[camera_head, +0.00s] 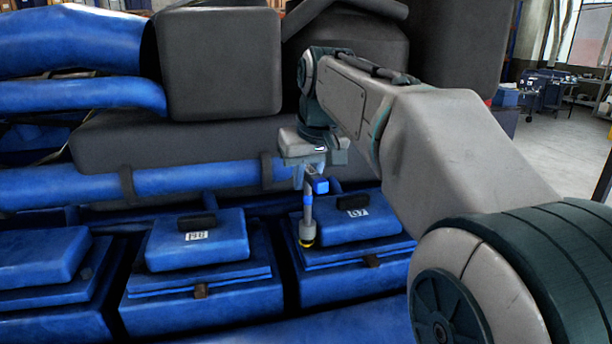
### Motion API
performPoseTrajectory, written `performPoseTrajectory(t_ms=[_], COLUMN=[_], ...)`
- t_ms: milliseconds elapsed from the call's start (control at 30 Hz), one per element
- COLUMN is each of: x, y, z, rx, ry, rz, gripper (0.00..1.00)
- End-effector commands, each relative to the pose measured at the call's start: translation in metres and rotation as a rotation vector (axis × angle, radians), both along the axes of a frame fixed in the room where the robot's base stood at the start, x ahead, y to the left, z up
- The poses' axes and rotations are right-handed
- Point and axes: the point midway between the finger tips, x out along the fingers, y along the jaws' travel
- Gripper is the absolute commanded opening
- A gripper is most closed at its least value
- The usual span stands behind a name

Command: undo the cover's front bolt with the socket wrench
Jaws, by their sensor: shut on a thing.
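My gripper (322,163) hangs from the arm over the right-hand blue cover (345,234), which has a black handle and a white label. It is shut on the socket wrench (308,215), whose blue part shows just below the jaws. The wrench's grey shaft points down to a socket with a yellow ring (306,243). The socket is at the cover's left edge in the picture; I cannot tell if it touches. A small brown bolt (371,260) shows at this cover's front edge, right of the socket and apart from it.
A similar cover (197,248) with a brown front bolt (201,291) sits to the left, and another (45,260) at the far left. A blue pipe (200,180) and dark grey engine blocks (218,62) stand behind. Open floor (555,140) lies at the far right.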

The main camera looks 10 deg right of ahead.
Motion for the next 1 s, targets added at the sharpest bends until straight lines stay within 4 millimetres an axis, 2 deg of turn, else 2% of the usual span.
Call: performPoseTrajectory(t_ms=[1000], x=[-0.0003], y=[-0.0007], z=[0.0012], rx=[0.001], ry=[-0.003], rz=[-0.521], gripper=[0.0])
